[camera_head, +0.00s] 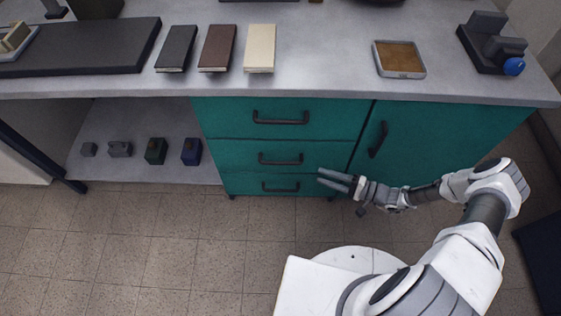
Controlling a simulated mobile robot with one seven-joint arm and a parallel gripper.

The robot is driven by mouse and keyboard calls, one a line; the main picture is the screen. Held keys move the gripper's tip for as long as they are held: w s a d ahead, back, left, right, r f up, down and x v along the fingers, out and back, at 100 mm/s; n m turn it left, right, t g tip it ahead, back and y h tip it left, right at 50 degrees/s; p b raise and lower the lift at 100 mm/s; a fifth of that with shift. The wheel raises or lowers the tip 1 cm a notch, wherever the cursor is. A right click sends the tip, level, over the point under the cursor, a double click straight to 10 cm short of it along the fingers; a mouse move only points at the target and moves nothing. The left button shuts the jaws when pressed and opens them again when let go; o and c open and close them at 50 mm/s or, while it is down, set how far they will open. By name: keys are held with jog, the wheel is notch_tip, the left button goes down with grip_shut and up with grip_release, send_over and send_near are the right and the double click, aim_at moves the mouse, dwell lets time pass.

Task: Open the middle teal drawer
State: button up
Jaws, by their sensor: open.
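The teal cabinet has three stacked drawers. The middle teal drawer (240,155) looks closed, flush with the others. Its dark bar handle (281,160) runs across its front. The top drawer (225,118) and bottom drawer (240,184) also look closed. My gripper (322,179) is open and empty, with its fingers pointing left. In the picture it lies to the right of and slightly below the middle handle, apart from it. Its distance from the drawer front is hard to tell from this view.
A teal door (420,140) with a handle stands right of the drawers. The grey countertop (310,75) holds three books (216,48), a brown-topped tray (399,59) and a dark device with a blue knob (495,45). An open shelf (110,165) holds small objects. Tiled floor is clear at front left.

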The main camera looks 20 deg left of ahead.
aim_at(281, 162)
jog(key=a, duration=0.5)
jog(key=w+a+b, duration=0.1)
jog(key=a, duration=0.4)
jog(key=w+a+f+b, duration=0.1)
jog(key=a, duration=0.4)
jog(key=shift+w+a+f, duration=0.1)
jog(key=shift+w+a, duration=0.05)
jog(key=shift+a, duration=0.2)
grip_shut()
dwell(0.6)
